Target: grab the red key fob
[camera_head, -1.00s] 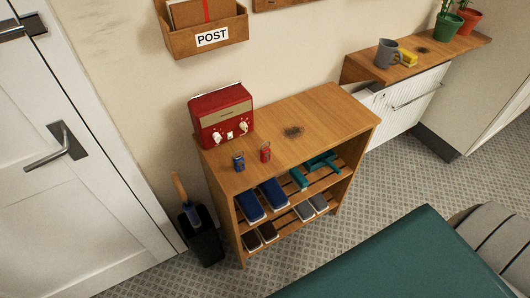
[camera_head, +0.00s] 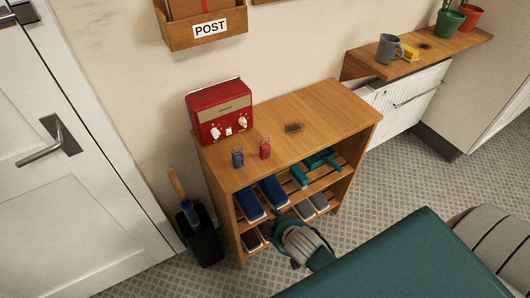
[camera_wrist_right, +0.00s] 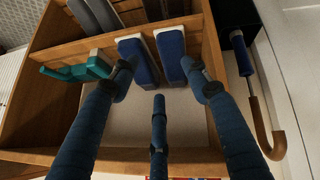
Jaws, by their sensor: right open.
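The red key fob (camera_head: 265,149) stands on the wooden top of the shoe cabinet (camera_head: 325,108), near its front edge. A blue key fob (camera_head: 237,157) stands just left of it. My right gripper (camera_head: 280,232) is in front of the cabinet, low by the shoe shelves and below the fobs, touching neither. In the right wrist view its fingers (camera_wrist_right: 160,92) are spread apart with nothing between them. The red fob cannot be made out in that view. My left gripper is not in view.
A red box with knobs (camera_head: 220,112) stands behind the fobs. A black bin (camera_head: 203,238) stands at the cabinet's left. The right part of the cabinet top is clear apart from a dark mark.

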